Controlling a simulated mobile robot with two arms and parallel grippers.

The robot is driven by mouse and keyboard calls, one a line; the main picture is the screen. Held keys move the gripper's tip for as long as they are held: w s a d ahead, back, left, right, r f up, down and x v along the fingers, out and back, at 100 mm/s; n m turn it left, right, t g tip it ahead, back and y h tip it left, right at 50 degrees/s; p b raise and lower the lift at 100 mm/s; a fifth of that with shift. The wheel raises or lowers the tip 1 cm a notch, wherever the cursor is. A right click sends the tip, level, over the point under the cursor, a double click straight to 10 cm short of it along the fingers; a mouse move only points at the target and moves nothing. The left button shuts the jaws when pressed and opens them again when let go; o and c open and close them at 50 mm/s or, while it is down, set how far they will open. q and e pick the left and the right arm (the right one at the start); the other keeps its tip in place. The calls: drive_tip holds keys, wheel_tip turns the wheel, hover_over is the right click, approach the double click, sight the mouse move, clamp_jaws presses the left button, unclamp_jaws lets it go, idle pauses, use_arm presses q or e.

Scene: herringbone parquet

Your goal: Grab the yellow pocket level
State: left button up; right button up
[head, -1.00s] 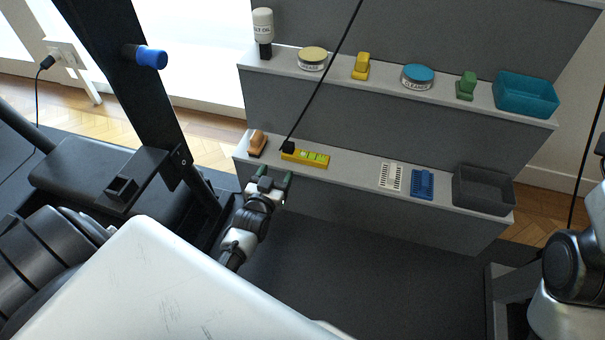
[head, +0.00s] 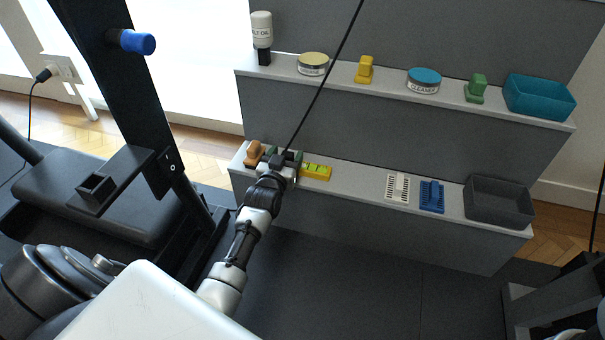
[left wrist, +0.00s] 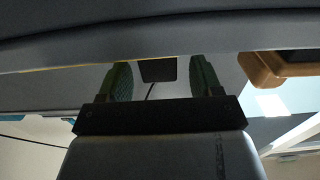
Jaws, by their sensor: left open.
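The yellow pocket level (head: 316,172), with green vials, lies on the lower shelf in the head view. My left gripper (head: 284,157) is at the front of that shelf, over or in front of the level's left end, and hides that part. Its green fingers are spread apart in the left wrist view (left wrist: 160,78). I see nothing clamped between them, and cannot tell how far they are from the level. My right gripper is out of view.
An orange-brown object (head: 254,153) sits close left of my left gripper. A thin dark cord with a black block crosses the shelves at the gripper. A white slotted piece (head: 397,187), blue piece (head: 432,196) and grey bin (head: 498,201) are farther right.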

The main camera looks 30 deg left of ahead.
use_arm(q)
drive_tip(key=shift+w+a+f, duration=0.1)
drive_tip(key=shift+w+f, duration=0.05)
drive_tip(key=shift+w, duration=0.4)
drive_tip(key=c, duration=1.1)
drive_tip(key=shift+o, duration=0.2)
drive_tip(key=shift+r, duration=0.2)
